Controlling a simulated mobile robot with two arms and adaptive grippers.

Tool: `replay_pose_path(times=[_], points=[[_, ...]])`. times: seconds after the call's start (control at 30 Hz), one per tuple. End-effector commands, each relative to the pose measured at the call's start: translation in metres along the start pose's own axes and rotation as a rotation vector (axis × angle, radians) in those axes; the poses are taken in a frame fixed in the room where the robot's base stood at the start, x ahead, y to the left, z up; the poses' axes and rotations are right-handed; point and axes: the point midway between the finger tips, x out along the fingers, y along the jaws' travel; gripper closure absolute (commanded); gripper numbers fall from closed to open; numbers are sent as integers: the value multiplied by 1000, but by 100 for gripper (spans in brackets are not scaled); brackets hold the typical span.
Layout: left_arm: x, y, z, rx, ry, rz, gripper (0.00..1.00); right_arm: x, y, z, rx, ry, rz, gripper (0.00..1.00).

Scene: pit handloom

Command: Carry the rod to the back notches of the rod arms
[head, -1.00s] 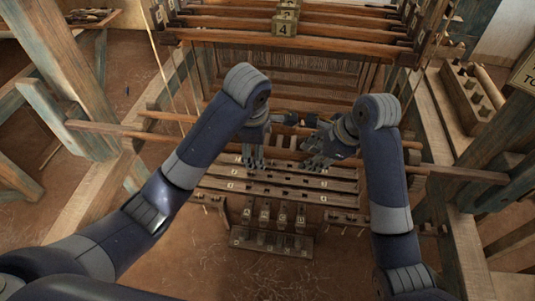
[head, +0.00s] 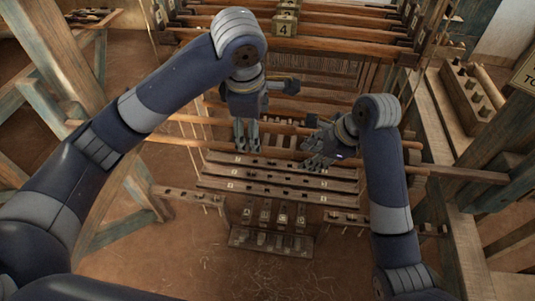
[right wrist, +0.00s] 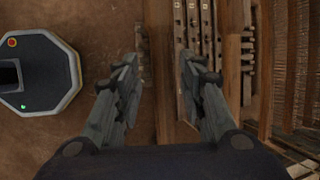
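Thin wooden rods cross the front of the loom in the head view; one rod (head: 195,142) runs behind both grippers, and I cannot tell for sure which is the task's rod. My left gripper (head: 246,147) points down at that rod; whether its fingers grip anything is unclear. My right gripper (head: 309,158) is tilted at the rod's right part. In the right wrist view my right gripper (right wrist: 158,75) is open, with a wooden bar (right wrist: 162,30) seen between the fingers, apart from both. I cannot make out the rod arms' back notches.
Flat slatted boards with small labels (head: 280,179) lie below the grippers, with numbered blocks (head: 265,212) in front. Loom beams (head: 330,35) fill the back. A pegged wooden block (head: 470,95) stands at right. The front floor (head: 270,270) is open.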

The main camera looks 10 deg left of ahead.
Motion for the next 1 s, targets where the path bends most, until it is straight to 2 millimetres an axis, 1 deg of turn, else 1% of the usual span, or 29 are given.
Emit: replay_pose_path(times=[0.23, 0.27, 0.3, 0.37, 0.4, 0.77, 0.87, 0.97, 1.0], points=[[-1, 0, 0, 0, 0, 0, 22, 0, 0, 0, 0, 0, 0, 63], [-1, 0, 0, 0, 0, 0, 22, 0, 0, 0, 0, 0, 0, 56], [-1, 0, 0, 0, 0, 1, 22, 0, 0, 0, 0, 0, 0, 47], [0, 0, 0, 0, 0, 1, 22, 0, 0, 0, 0, 0, 0, 33], [0, 0, 0, 0, 0, 1, 22, 0, 0, 0, 0, 0, 0, 29], [0, 0, 0, 0, -1, 1, 22, -2, 0, 0, 0, 0, -1, 29], [0, 0, 0, 0, -1, 1, 22, -10, -1, 0, 0, -1, -2, 29], [0, 0, 0, 0, 0, 1, 22, -26, -2, 1, -1, -2, -5, 29], [0, 0, 0, 0, 0, 1, 22, -35, -1, 1, -2, -1, -6, 29]])
